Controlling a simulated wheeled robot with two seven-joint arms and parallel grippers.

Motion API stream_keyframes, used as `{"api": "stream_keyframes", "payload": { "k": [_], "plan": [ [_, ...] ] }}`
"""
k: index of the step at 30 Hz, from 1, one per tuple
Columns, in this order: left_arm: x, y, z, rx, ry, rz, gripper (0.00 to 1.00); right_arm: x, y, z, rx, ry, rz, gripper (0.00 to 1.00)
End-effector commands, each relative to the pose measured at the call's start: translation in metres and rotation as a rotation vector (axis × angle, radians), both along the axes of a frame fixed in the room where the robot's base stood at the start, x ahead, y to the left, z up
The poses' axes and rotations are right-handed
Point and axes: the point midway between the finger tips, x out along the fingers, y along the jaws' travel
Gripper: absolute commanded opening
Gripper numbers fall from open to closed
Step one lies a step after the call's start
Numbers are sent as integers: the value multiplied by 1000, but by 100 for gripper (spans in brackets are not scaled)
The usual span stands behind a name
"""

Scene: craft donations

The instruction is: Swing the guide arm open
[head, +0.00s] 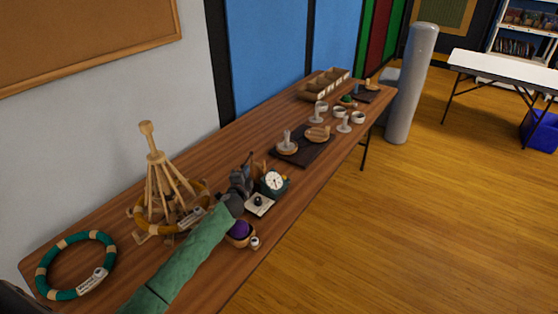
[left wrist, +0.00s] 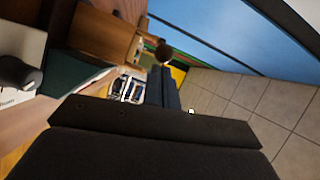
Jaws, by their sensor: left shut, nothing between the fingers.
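My left gripper (head: 241,182) shows in the head view at the end of my green-sleeved arm, low over the table beside a dark green device with a round white dial (head: 273,181). Its fingers are shut and empty. Wooden parts (head: 257,168) stand just behind the gripper, partly hidden by it. I cannot tell for sure which part is the guide arm. In the left wrist view the shut dark fingertips (left wrist: 165,90) point at a small dark brown knob (left wrist: 163,53) near a wooden block (left wrist: 104,36). I cannot tell whether they touch the knob. My right gripper is out of view.
A wooden yarn swift (head: 160,190) and a green ring (head: 76,265) are at the left. Purple yarn (head: 240,229) lies in a bowl near the front edge. A dark tray (head: 305,150), pale cups (head: 340,112) and a divided box (head: 325,84) are farther back.

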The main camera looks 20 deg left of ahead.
Motion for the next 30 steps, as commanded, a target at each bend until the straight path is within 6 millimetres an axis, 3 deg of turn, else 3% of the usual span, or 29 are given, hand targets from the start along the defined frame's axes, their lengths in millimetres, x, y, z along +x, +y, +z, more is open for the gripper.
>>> {"api": "stream_keyframes", "payload": {
  "k": [9,30],
  "plan": [
    [-3,16,0,0,-1,1,0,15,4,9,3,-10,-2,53],
    [-4,19,0,0,0,2,0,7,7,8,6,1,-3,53]
  ]
}}
